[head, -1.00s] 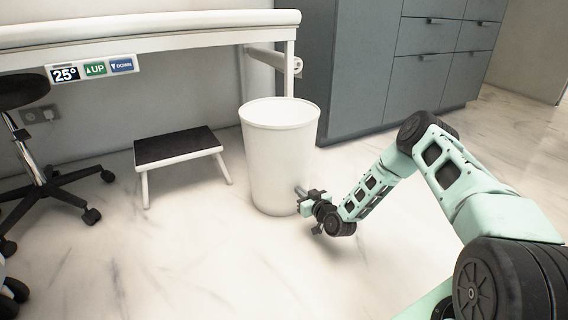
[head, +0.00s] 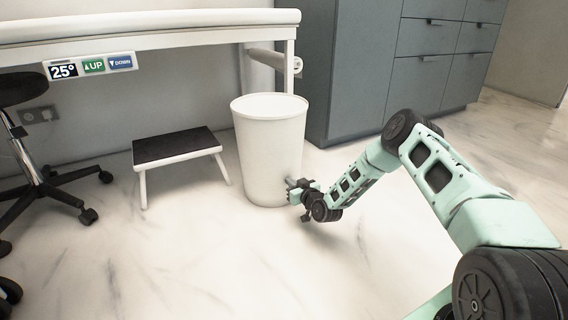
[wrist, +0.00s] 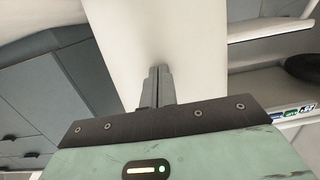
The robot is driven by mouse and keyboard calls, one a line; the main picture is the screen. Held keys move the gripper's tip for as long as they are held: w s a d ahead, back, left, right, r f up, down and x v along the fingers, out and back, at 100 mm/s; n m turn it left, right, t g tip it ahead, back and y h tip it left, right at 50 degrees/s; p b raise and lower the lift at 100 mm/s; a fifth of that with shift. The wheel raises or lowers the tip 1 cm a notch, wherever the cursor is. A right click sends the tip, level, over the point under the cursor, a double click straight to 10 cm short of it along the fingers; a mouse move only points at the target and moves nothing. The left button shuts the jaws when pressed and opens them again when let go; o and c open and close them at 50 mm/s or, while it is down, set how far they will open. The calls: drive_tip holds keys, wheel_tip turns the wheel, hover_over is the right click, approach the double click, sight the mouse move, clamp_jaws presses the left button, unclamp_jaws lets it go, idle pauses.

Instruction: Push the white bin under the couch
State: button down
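The white bin (head: 268,150) stands upright on the floor, in front of the right end of the couch (head: 200,38) and right of a step stool. My gripper (head: 291,184) is low at the bin's right side, its fingertips at the bin's wall and seemingly touching it. In the wrist view the fingers of my gripper (wrist: 157,85) are together with nothing between them, their tips against the white bin wall (wrist: 160,30). The couch is a white padded bed on a frame, with open space beneath it.
A black-topped step stool (head: 177,146) stands just left of the bin. A wheeled stool (head: 45,170) is at the far left. Grey cabinets (head: 350,75) stand behind the bin to the right. The marble floor in front is clear.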

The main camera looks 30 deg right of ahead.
drive_tip(key=shift+w+a, duration=0.15)
drive_tip(key=shift+w, duration=2.45)
drive_tip(key=shift+w+a, duration=0.15)
drive_tip(key=shift+w, duration=2.45)
drive_tip(key=shift+w+a, duration=0.15)
drive_tip(key=shift+w, duration=2.45)
drive_tip(key=shift+s+r+p, duration=0.2)
drive_tip(key=shift+s+p, duration=0.15)
drive_tip(key=shift+p, duration=0.3)
drive_tip(key=shift+s+d+p, duration=0.1)
drive_tip(key=shift+s+p, duration=0.7)
drive_tip(key=shift+p, duration=0.45)
drive_tip(key=s+p, duration=0.3)
drive_tip(key=p, duration=0.1)
drive_tip(key=shift+s+d+f, duration=0.1)
drive_tip(key=shift+s+f, duration=0.1)
drive_tip(key=shift+s, duration=0.15)
